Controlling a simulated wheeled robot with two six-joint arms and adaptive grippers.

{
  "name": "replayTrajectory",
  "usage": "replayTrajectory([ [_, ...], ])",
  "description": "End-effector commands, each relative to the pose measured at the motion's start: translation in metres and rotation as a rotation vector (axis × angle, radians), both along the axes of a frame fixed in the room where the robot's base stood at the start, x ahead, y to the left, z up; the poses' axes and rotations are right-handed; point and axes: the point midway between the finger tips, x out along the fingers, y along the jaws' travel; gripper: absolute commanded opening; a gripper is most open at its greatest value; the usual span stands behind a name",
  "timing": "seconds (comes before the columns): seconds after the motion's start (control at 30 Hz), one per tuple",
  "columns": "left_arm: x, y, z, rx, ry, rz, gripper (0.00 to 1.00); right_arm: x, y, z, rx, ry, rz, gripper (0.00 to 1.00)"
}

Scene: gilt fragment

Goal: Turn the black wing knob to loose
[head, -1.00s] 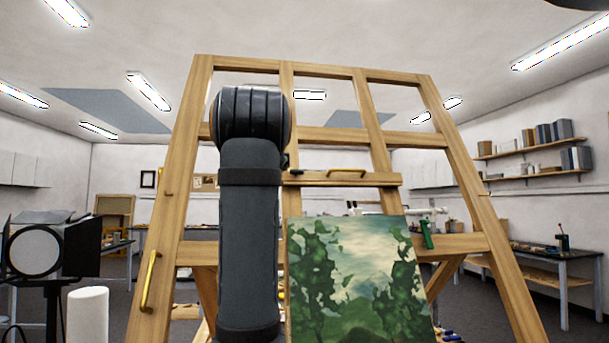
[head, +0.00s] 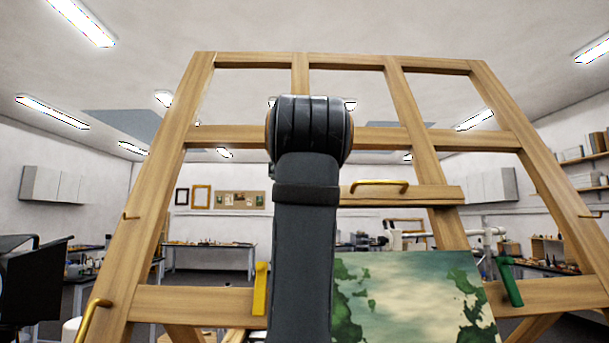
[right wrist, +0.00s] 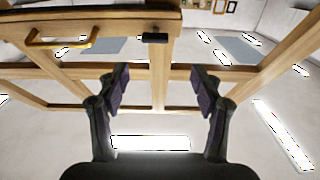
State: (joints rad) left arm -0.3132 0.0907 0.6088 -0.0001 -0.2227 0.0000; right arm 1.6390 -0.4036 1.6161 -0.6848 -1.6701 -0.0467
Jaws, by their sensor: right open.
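The black wing knob (right wrist: 155,38) sits on the wooden crossbar (right wrist: 90,27) of the easel, near the bar's end in the right wrist view. It is seen end to end as a short dark bar lying across that picture. My right gripper (right wrist: 162,87) is open and empty, its two fingers spread to either side below the knob in that picture, not touching it. In the head view my arm hides the knob and the gripper; the crossbar (head: 440,194) shows to the right of the arm. My left gripper is in neither view.
A brass handle (head: 380,187) is on the crossbar, beside the knob in the wrist view (right wrist: 60,40). The green painting (head: 405,300) stands below. A yellow clip (head: 261,288) and a green clip (head: 510,283) sit on the lower rail. The easel frame (head: 165,190) surrounds the arm.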

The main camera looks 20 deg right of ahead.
Motion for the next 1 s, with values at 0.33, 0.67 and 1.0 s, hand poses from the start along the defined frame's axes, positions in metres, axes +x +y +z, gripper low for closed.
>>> replayTrajectory([
  [0.33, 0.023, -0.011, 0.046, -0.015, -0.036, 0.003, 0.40, 0.068, -0.020, 0.005, -0.001, 0.004, -0.004, 0.66],
  [0.67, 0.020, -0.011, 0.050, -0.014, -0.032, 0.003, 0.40, 0.085, -0.025, 0.001, 0.000, 0.001, -0.001, 0.66],
  [1.0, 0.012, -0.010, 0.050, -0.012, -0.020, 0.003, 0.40, 0.085, -0.025, 0.001, -0.001, 0.001, -0.002, 0.38],
])
